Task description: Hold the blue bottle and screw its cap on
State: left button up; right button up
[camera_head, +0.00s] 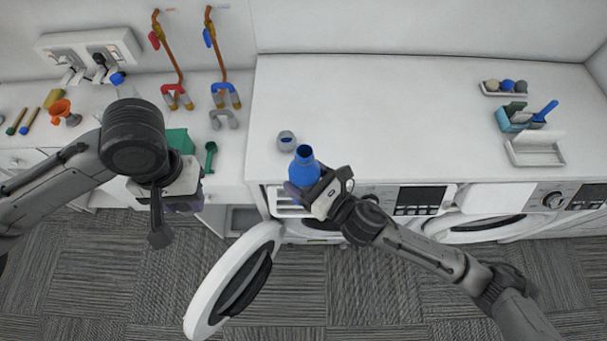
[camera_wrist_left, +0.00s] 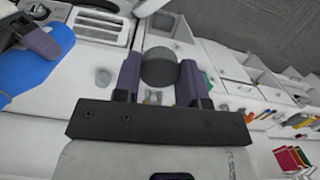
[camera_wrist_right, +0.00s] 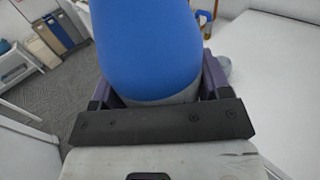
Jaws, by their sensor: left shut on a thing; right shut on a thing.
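The blue bottle (camera_head: 306,168) is open at its neck and stands out over the front edge of the white counter. My right gripper (camera_head: 303,188) is shut around it; the bottle's blue body fills the middle of the right wrist view (camera_wrist_right: 150,50). In the left wrist view the bottle (camera_wrist_left: 32,75) shows at the left edge. My left gripper (camera_head: 186,203) is to the left of the bottle, apart from it. In the left wrist view its purple fingers are shut on a dark grey round cap (camera_wrist_left: 160,67). The cap is hidden in the head view.
A grey round item (camera_head: 287,141) stands on the counter (camera_head: 400,120) just behind the bottle. An open round washer door (camera_head: 235,280) juts out below, between my arms. A green scoop (camera_head: 210,157) and other tools lie at left. The counter's middle is clear.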

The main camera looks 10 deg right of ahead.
pick_arm(q)
notch_tip(320, 180, up, 9)
jog(key=m, duration=0.2)
send_over(306, 154)
jog(key=s+a, duration=0.3)
pick_arm(e)
jog(key=shift+r, duration=0.1)
pick_arm(q)
jog(key=w+d+n, duration=0.3)
jog(key=n, duration=0.1)
jog(key=shift+w+f, duration=0.3)
jog(key=shift+w+a+n, duration=0.15)
jog(key=shift+w+n, duration=0.05)
jog(key=shift+n, duration=0.3)
jog(key=shift+s+n+h, duration=0.1)
jog(key=shift+n+h, duration=0.2)
jog(key=shift+n, duration=0.4)
jog(key=shift+f, duration=2)
jog(key=shift+s+f, duration=0.1)
